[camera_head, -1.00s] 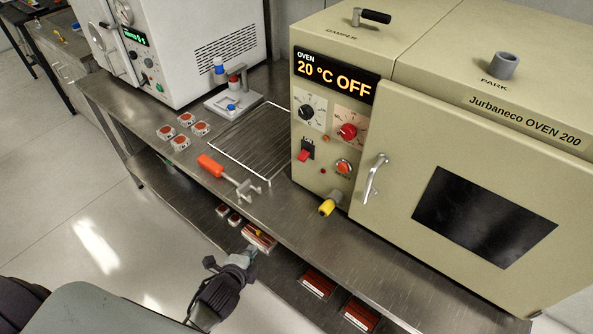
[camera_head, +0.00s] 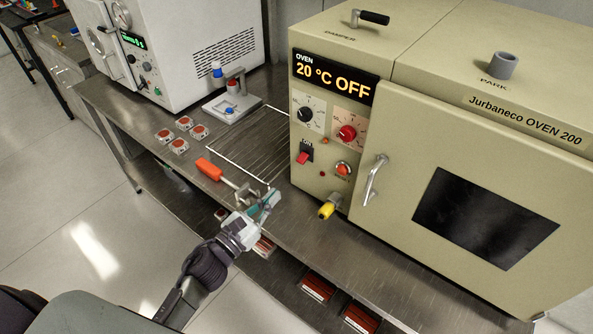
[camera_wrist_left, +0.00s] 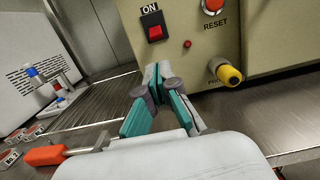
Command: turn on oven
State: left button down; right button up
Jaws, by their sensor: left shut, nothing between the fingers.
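The beige oven (camera_head: 470,130) stands on the right of the steel bench, its display (camera_head: 333,77) reading "20 °C OFF". Its red power switch (camera_head: 304,157) sits on the front panel below the dials. In the left wrist view the switch (camera_wrist_left: 155,32) lies under an "ON" label, above and beyond my fingertips. My left gripper (camera_head: 268,203) is in front of the panel over the bench's front edge, shut and empty, apart from the switch. It also shows in the left wrist view (camera_wrist_left: 157,78). My right gripper is in neither view.
A yellow plug-like fitting (camera_head: 327,209) sticks out at the oven's lower front, right of my gripper. An orange-handled tool (camera_head: 210,169) and a wire rack (camera_head: 245,140) lie to the left. The oven door handle (camera_head: 374,180) juts out. A white machine (camera_head: 180,45) stands further left.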

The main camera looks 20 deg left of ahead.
aim_at(303, 158)
pick_arm(q)
jog(key=p+x, duration=0.3)
jog(key=x, duration=0.7)
jog(key=shift+a, duration=0.1)
dwell(0.3)
